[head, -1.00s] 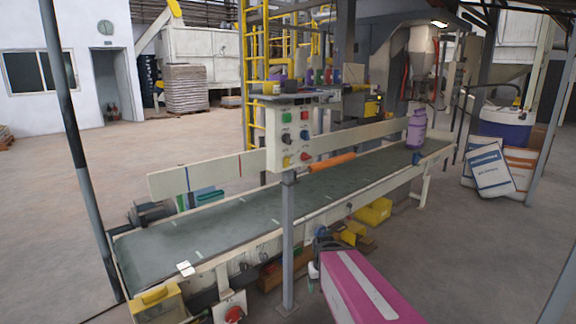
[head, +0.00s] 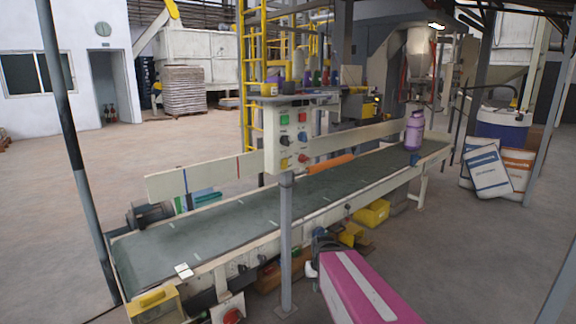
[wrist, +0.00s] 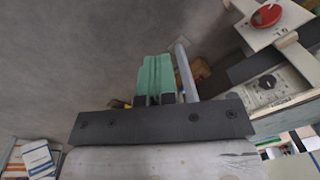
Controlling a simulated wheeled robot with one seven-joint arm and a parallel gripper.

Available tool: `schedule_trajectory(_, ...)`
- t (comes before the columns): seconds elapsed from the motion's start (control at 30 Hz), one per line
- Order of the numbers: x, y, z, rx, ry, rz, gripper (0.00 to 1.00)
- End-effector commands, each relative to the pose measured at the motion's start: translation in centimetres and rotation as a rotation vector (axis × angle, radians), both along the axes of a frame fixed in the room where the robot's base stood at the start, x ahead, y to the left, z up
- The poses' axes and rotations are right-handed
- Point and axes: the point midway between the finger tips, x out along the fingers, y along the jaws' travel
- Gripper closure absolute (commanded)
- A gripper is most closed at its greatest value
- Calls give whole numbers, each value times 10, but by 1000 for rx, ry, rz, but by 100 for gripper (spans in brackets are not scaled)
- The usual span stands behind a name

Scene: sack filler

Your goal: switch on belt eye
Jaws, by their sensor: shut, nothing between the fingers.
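My gripper (wrist: 157,62) shows in the wrist view as two green fingers held together, with nothing between them, over bare floor. A black knob (wrist: 267,82) sits on a pale labelled plate right of the fingers, apart from them; its label is too small to read. A red round button (wrist: 267,15) is on a pale plate above it. In the head view a control panel (head: 275,151) on a post carries several coloured buttons and knobs. The conveyor belt (head: 240,215) runs behind the post. I cannot tell which control is marked for the belt eye.
A purple bottle (head: 414,132) stands on the belt's far end. An orange roll (head: 331,164) lies at the belt's back edge. A yellow bin (head: 372,213) is under the conveyor. The grey post (head: 286,240) stands in front of the belt. Sacks (head: 487,171) lean at right.

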Motion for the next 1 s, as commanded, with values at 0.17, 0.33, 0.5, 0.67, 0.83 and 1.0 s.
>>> schedule_trajectory(0.17,23,24,16,200,-69,-43,100)
schedule_trajectory(0.33,50,46,43,419,-157,-94,100)
schedule_trajectory(0.5,78,62,78,631,-255,-153,100)
schedule_trajectory(0.67,104,69,117,823,-354,-217,100)
schedule_trajectory(0.83,131,67,162,1020,-464,-291,100)
schedule_trajectory(1.0,155,55,209,1211,-576,-377,100)
